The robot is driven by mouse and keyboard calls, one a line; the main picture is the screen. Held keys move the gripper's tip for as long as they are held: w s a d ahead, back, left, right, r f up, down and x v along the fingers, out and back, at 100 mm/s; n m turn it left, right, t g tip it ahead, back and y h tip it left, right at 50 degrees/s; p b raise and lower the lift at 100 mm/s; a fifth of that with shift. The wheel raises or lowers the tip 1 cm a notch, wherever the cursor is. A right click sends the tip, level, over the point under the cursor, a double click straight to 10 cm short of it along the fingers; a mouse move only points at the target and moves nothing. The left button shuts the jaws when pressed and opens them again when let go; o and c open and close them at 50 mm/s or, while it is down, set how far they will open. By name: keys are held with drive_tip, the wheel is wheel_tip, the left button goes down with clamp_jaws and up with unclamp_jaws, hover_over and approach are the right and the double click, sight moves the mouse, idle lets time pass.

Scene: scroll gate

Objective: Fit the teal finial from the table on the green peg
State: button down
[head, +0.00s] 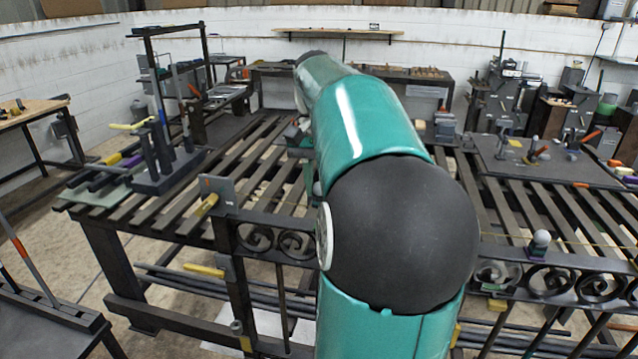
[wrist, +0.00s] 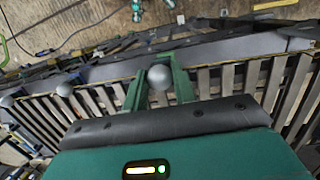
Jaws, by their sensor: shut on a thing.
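My gripper (wrist: 158,80) shows in the wrist view as two green fingers closed around a grey ball-topped finial (wrist: 159,76). Only the round top of this finial shows clearly. Its collar is hidden between the fingers, so I cannot confirm that it is teal. The gripper is above a dark rail of the slatted ironwork. In the head view my own arm covers the gripper and the held piece. I cannot make out the green peg in either view.
A scroll gate (head: 575,284) lies along the near side of the slatted table, with a grey ball finial (head: 540,240) on its right part. A dark upright rack (head: 165,160) stands at the table's left.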

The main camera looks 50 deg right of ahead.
drive_tip(key=shift+d, duration=0.25)
drive_tip(key=shift+w+d+f, duration=0.1)
drive_tip(key=shift+w+d, duration=0.1)
drive_tip(key=shift+d, duration=0.1)
drive_tip(key=shift+w+d+f, duration=0.1)
drive_tip(key=shift+w+d, duration=0.05)
drive_tip(key=shift+d, duration=0.15)
drive_tip(key=shift+f, duration=0.35)
drive_tip(key=shift+f, duration=0.35)
drive_tip(key=shift+f, duration=0.3)
drive_tip(key=shift+f, duration=0.2)
